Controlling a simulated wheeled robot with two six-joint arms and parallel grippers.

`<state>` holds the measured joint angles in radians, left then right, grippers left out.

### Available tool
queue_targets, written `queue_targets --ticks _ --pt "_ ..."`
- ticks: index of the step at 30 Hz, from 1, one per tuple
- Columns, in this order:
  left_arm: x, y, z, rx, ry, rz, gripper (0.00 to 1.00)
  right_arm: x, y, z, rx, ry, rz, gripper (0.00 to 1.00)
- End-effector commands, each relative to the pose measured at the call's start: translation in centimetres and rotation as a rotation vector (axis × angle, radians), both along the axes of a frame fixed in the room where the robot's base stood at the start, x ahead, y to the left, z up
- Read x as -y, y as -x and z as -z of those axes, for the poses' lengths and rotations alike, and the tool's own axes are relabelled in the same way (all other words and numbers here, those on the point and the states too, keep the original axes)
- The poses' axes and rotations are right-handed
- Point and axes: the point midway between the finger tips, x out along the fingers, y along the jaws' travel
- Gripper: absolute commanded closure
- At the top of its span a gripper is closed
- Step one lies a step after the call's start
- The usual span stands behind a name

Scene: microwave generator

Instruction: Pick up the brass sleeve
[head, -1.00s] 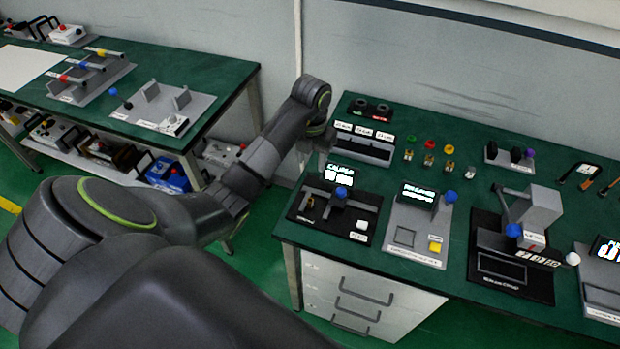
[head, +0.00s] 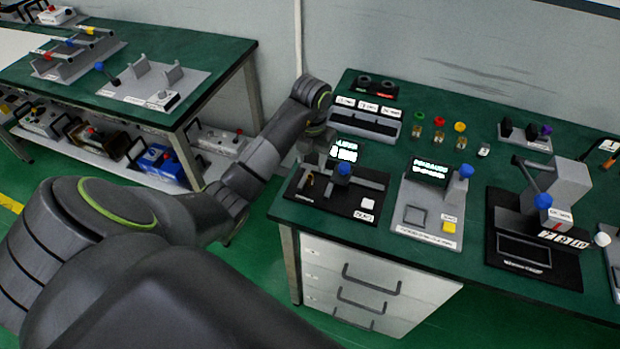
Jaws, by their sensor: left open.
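A small brass-coloured piece (head: 309,180), perhaps the brass sleeve, stands at the left end of the dark caliper station (head: 330,199) on the right-hand green table. It is too small to tell its exact shape. My left gripper (head: 318,156) is open, just above and behind that piece, near the table's left edge. Its fingers are small and partly hidden by the wrist, and I see nothing between them. The station has a blue knob (head: 344,169), a lit display (head: 344,151) and a white button (head: 368,204). My right gripper is not in view.
Behind the station are a slotted grey rack (head: 362,121) and small pieces with green (head: 419,115), red (head: 439,121) and yellow (head: 460,127) tops. A grey station (head: 428,213) and a lever press (head: 545,200) stand to the right. Another green table (head: 215,50) is at left.

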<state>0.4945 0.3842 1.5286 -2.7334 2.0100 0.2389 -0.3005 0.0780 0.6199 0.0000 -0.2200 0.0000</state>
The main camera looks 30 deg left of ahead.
Motion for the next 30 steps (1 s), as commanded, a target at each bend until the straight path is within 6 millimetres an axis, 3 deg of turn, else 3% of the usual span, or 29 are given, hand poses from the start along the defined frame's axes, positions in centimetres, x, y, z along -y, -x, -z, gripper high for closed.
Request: queue_targets --ticks 8,9,11,16,23,30 --pt "-0.1 0.2 2.6 -0.002 0.0 -0.001 0.57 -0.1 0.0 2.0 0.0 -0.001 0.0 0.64" --pt "-0.1 0.2 2.5 -0.005 0.003 -0.002 0.57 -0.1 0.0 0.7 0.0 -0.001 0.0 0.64" --pt "-0.1 0.4 3.3 -0.006 0.002 -0.001 0.57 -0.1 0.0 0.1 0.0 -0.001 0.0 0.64" --pt "-0.2 0.2 5.3 -0.003 0.0 0.0 0.57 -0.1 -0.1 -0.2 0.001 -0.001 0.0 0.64" --pt "-0.2 0.2 5.7 0.0 0.0 0.001 0.57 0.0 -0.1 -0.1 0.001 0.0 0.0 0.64" --pt "-0.2 0.2 5.6 0.0 0.0 0.0 0.84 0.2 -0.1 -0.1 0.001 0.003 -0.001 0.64"
